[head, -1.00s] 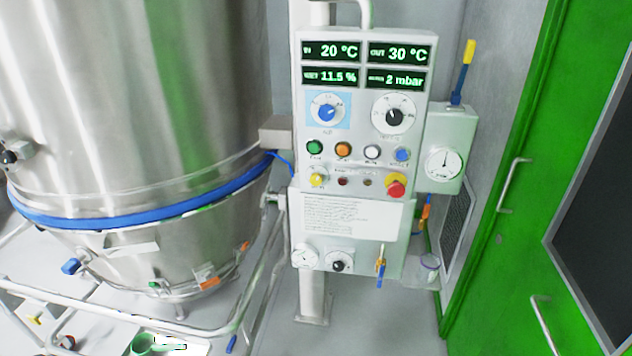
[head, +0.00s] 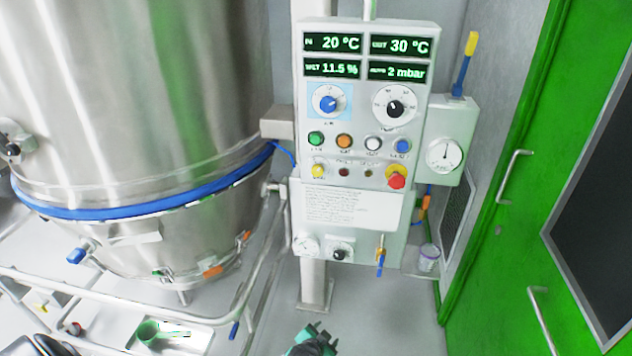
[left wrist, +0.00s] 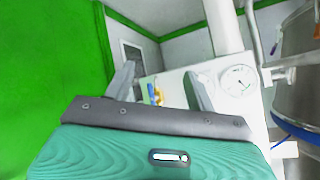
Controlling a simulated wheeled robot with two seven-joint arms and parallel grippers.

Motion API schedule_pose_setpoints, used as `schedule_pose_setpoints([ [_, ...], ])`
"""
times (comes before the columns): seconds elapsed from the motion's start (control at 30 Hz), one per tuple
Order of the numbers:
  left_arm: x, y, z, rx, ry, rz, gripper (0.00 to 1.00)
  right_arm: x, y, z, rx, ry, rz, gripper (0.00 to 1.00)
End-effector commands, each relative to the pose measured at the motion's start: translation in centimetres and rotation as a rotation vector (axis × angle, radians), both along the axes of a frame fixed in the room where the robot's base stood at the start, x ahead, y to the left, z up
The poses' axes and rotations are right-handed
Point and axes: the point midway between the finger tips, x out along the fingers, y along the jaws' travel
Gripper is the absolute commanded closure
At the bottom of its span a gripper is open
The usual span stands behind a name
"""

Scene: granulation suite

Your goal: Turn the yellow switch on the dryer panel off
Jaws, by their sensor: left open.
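The dryer panel (head: 350,208) is a pale upright box on a post in the middle of the head view. My left gripper (head: 316,331) is at the bottom of the head view, well below the panel, open and empty. In the left wrist view, its two grey fingers (left wrist: 163,88) stand apart before the panel's lower part. The switch is not visible there. My right gripper is not in view.
A red mushroom button on yellow (head: 396,180) sits at the right of the switch row. A large steel vessel (head: 140,110) with rails stands left. A valve with blue handle (head: 380,262) juts from the panel's lower right. A green door (head: 510,200) is at right.

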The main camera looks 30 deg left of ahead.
Motion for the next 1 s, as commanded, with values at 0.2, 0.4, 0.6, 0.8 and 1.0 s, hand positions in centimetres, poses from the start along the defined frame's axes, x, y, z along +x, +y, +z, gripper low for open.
schedule_pose_setpoints([
  [0.2, 9.1, 5.1, 22.6, 0.166, -0.346, 0.065, 0.44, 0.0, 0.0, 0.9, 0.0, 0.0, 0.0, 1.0],
  [0.4, 9.5, 9.2, 36.1, 0.294, -0.526, 0.144, 0.44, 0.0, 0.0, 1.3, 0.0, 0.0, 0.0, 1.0],
  [0.6, 9.2, 10.6, 40.2, 0.34, -0.576, 0.176, 0.44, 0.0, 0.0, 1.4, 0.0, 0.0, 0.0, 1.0],
  [0.8, 11.2, 11.3, 40.4, 0.341, -0.578, 0.176, 0.44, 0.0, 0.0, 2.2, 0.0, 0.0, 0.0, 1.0],
  [1.0, 14.5, 12.4, 40.4, 0.341, -0.575, 0.175, 0.44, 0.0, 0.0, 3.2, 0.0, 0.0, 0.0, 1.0],
])
